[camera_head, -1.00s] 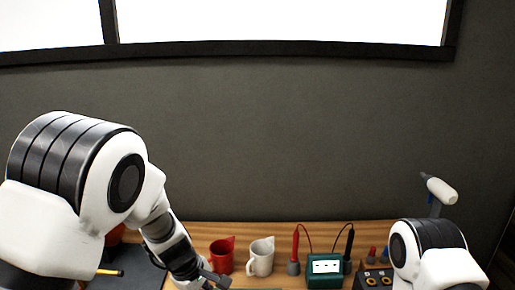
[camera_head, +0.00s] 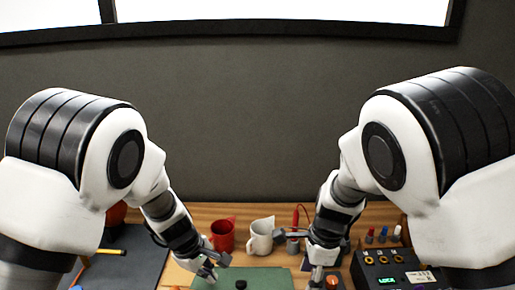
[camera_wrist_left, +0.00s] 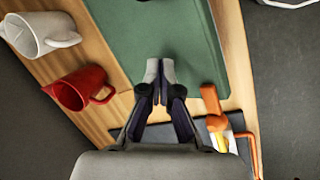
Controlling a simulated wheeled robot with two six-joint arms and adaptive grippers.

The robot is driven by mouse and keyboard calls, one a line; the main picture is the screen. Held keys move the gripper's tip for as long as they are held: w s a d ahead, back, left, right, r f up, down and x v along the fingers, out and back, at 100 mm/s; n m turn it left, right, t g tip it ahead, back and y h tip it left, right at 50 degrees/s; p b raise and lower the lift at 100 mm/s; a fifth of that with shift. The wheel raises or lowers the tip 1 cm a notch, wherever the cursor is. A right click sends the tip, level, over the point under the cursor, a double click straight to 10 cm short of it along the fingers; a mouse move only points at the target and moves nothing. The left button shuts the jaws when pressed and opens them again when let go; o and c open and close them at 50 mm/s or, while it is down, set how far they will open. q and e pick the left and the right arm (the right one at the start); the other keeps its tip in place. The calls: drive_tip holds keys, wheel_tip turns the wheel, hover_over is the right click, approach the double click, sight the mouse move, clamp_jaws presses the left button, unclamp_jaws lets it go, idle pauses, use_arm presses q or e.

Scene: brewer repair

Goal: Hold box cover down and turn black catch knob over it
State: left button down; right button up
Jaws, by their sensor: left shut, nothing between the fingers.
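A green flat panel (camera_head: 270,276), which looks like the box cover, shows at the bottom of the head view. A small round black knob (camera_head: 241,285) shows on it; whether it overlaps an edge is cut off. In the left wrist view the panel (camera_wrist_left: 145,35) runs ahead of my left gripper (camera_wrist_left: 160,78), whose fingers are together and empty above the panel's near end. In the head view my left gripper (camera_head: 213,271) is at the panel's left end. My right gripper (camera_head: 318,279) points down near the panel's right end; its fingers are too unclear to judge.
A red mug (camera_head: 223,235) and a white mug (camera_head: 261,236) stand behind the panel. A black device with dials (camera_head: 390,268) is at the right. A dark mat (camera_head: 125,262) lies at the left. An orange-handled object (camera_wrist_left: 213,108) lies close to my left gripper.

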sight(209, 286)
use_arm(q)
drive_tip(key=shift+d, duration=0.15)
use_arm(e)
wheel_tip(209, 286, down, 2)
drive_tip(key=shift+d, duration=0.15)
use_arm(q)
drive_tip(key=shift+w, duration=0.1)
use_arm(e)
drive_tip(key=shift+w+f, duration=0.1)
drive_tip(key=shift+f, duration=0.3)
use_arm(q)
drive_tip(key=shift+f, duration=0.15)
drive_tip(key=shift+f, duration=2.85)
use_arm(e)
drive_tip(key=n, duration=0.6)
drive_tip(key=shift+g, duration=0.4)
